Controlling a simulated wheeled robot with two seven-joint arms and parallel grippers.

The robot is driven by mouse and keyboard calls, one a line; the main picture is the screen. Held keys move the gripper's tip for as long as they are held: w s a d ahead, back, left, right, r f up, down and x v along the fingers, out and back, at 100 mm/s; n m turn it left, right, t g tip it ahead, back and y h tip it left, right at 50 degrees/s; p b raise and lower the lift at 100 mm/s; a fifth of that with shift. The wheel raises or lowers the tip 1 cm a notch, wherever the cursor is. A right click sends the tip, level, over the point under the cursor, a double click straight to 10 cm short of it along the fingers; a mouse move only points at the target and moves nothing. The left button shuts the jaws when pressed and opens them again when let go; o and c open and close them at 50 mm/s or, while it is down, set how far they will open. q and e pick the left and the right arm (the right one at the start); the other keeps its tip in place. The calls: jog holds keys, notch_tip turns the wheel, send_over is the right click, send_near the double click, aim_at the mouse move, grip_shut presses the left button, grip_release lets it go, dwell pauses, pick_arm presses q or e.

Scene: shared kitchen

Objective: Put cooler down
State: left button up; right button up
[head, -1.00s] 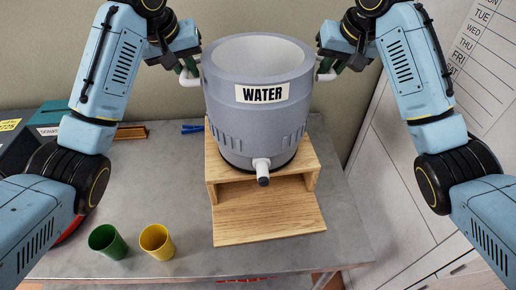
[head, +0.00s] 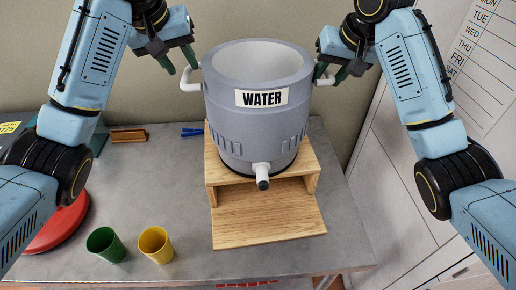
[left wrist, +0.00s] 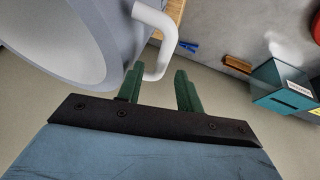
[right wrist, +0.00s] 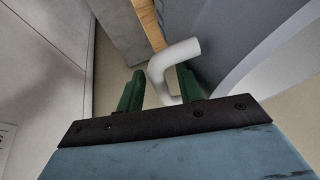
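The grey water cooler (head: 258,118) with a "WATER" label stands upright on the wooden stand (head: 268,215), its white spout facing me. My left gripper (head: 178,60) is open and empty, up and to the left of the cooler's left white handle (head: 188,84). In the left wrist view that handle (left wrist: 158,40) shows beyond the parted green fingers (left wrist: 160,90). My right gripper (head: 332,72) is open at the right white handle (head: 328,80). In the right wrist view the handle (right wrist: 172,62) passes between the parted fingers (right wrist: 160,90); contact cannot be told.
A green cup (head: 106,244) and a yellow cup (head: 155,244) stand at the counter's front left. A red round object (head: 58,226) lies left of them. A wooden block (head: 128,135) and a blue clip (head: 192,131) lie behind. The counter right of the stand is clear.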

jog(key=shift+r, duration=0.15)
pick_arm(q)
jog(key=v, duration=0.8)
pick_arm(e)
jog(key=v, duration=1.1)
jog(key=shift+s+r, duration=0.2)
jog(key=shift+r, duration=0.1)
pick_arm(q)
jog(key=shift+f, duration=0.1)
pick_arm(e)
jog(key=shift+d, duration=0.15)
